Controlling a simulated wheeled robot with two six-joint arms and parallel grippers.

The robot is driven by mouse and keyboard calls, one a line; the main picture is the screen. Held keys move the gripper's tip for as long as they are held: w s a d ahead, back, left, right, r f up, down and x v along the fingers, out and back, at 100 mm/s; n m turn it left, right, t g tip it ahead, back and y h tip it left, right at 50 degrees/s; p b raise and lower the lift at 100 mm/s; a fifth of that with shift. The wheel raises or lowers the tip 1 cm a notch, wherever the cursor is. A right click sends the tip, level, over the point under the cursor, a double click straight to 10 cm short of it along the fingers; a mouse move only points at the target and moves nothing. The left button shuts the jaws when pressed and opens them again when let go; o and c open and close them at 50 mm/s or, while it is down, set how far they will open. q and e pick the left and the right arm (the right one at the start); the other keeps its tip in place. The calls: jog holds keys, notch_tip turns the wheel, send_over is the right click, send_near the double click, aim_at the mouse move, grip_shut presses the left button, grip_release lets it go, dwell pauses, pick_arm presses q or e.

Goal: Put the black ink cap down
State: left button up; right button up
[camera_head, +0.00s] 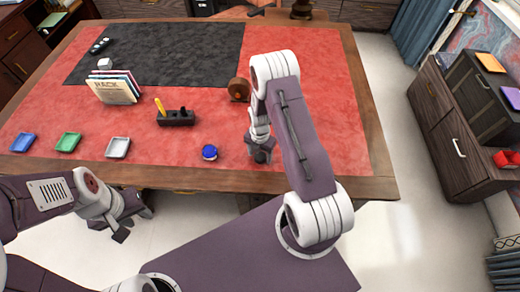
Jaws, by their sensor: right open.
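My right gripper (261,154) is low over the red desk top near its front edge, with its jaws open. A small dark round thing (261,157) shows between or just under its fingers. It may be the black ink cap, but it is too small and too covered to tell whether it touches a finger or the desk. A round ink pot with a blue top (209,152) stands to the left of this gripper. My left gripper (132,224) hangs in front of the desk edge, clear of everything, with its fingers apart and empty.
A black pen holder (176,118) with a yellow item, a brown round object (239,89) and upright books (115,86) stand farther back. Red surface right of my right arm is clear.

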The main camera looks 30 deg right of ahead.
aim_at(260, 156)
notch_tip(260, 156, up, 12)
jog(key=s+a+r+m, duration=0.3)
jog(key=s+m, duration=0.3)
jog(key=m, duration=0.6)
jog(key=s+a+r+m+t, duration=0.1)
jog(key=s+a+r+m, duration=0.3)
jog(key=m, duration=0.9)
jog(key=s+r+b, duration=0.1)
jog(key=s, duration=0.1)
jog(key=shift+s+a+r, duration=0.25)
jog(key=shift+s+r, duration=0.05)
jog(key=shift+s, duration=0.05)
